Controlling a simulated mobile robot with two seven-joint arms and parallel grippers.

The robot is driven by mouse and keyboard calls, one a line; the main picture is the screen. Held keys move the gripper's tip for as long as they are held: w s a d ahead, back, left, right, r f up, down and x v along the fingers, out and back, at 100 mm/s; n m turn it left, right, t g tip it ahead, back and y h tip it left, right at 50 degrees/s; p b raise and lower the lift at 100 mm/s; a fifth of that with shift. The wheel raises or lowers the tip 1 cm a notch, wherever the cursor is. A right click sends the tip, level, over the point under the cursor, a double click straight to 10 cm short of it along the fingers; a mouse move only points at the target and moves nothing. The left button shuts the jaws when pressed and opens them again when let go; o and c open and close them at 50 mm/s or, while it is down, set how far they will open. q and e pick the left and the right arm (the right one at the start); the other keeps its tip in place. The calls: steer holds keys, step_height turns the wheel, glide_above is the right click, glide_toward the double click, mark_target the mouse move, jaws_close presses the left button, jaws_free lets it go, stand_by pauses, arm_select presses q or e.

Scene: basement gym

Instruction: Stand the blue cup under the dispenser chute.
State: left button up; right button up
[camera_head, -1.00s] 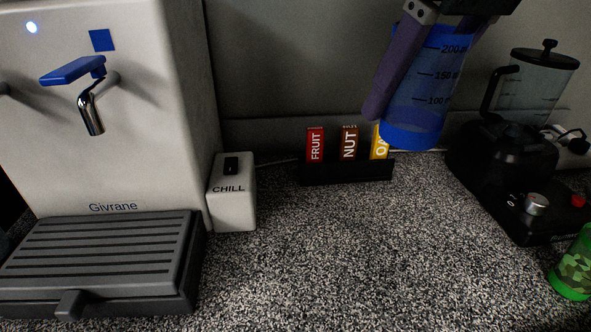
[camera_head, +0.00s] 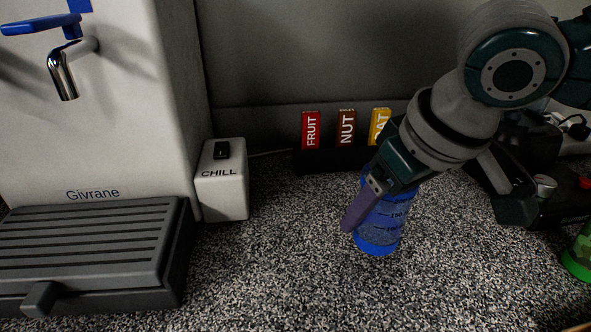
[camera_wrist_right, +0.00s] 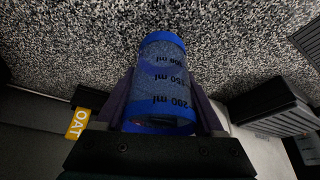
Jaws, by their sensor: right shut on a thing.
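The blue cup (camera_head: 381,232) is see-through with dark measuring marks and stands upright at or just above the counter, right of centre; I cannot tell whether its base touches. My right gripper (camera_head: 370,212) is shut on it, and one purple finger covers its left side. In the right wrist view the cup (camera_wrist_right: 160,82) sits between both fingers (camera_wrist_right: 160,100). The dispenser (camera_head: 115,140) is at the left, with a chrome chute (camera_head: 62,78) under a blue lever and above a dark slatted drip tray (camera_head: 85,235). My left gripper is not in view.
The white CHILL box (camera_head: 222,190) stands between the dispenser and the cup. FRUIT, NUT and OAT packets stand in a black holder (camera_head: 320,160) behind. A black blender base (camera_head: 550,205) and a green cup (camera_head: 580,255) are at the right. The front middle counter is clear.

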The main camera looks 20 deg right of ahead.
mark_target(371, 228)
steer(key=shift+f, duration=1.6)
steer(key=shift+f, duration=0.15)
steer(key=o, duration=1.3)
